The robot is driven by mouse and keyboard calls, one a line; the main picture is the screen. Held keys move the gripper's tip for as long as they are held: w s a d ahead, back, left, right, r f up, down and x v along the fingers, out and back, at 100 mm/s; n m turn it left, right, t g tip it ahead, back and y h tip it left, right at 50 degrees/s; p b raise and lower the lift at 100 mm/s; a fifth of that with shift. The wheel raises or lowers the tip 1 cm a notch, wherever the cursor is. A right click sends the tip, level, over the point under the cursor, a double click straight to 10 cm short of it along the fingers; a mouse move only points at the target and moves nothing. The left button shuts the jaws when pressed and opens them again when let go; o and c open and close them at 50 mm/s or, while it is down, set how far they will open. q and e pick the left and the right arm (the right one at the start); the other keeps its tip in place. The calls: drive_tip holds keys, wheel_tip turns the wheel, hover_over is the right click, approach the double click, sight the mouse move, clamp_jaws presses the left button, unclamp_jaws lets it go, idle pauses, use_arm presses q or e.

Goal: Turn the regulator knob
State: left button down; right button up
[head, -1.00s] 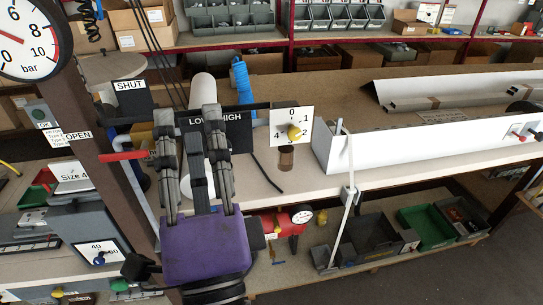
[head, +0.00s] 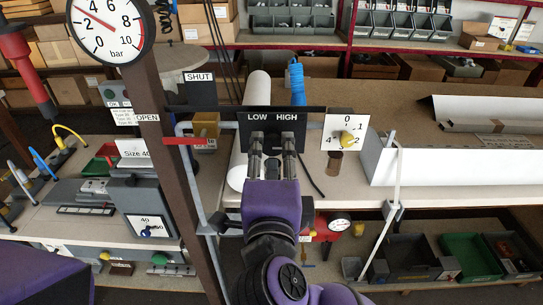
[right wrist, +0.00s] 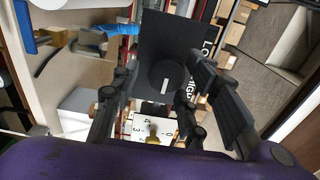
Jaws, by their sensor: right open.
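A black panel marked LOW and HIGH (head: 314,118) stands at the front of the bench. In the right wrist view, a round black knob (right wrist: 166,78) with a white pointer mark is on the panel's face. In the head view the fingers largely hide this knob. My right gripper (head: 272,148) is in front of the panel. In the right wrist view, the fingers of my right gripper (right wrist: 163,92) are spread open on both sides of the knob; I cannot tell whether they touch it. A purple part of my left arm shows at the lower left; its gripper is out of view.
A yellow knob (head: 347,139) on a numbered white plate (head: 335,123) sits just right of the panel. A yellow valve with a red lever (head: 184,141) and a brown post bearing a bar gauge (head: 110,28) stand to the left. A long white channel (head: 450,168) lies right.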

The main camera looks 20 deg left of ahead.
use_arm(q)
drive_tip(key=shift+s, duration=0.15)
use_arm(e)
drive_tip(key=shift+f, duration=0.15)
drive_tip(key=c, duration=1)
use_arm(q)
drive_tip(key=shift+a+f, duration=0.1)
use_arm(e)
drive_tip(key=shift+o, duration=0.2)
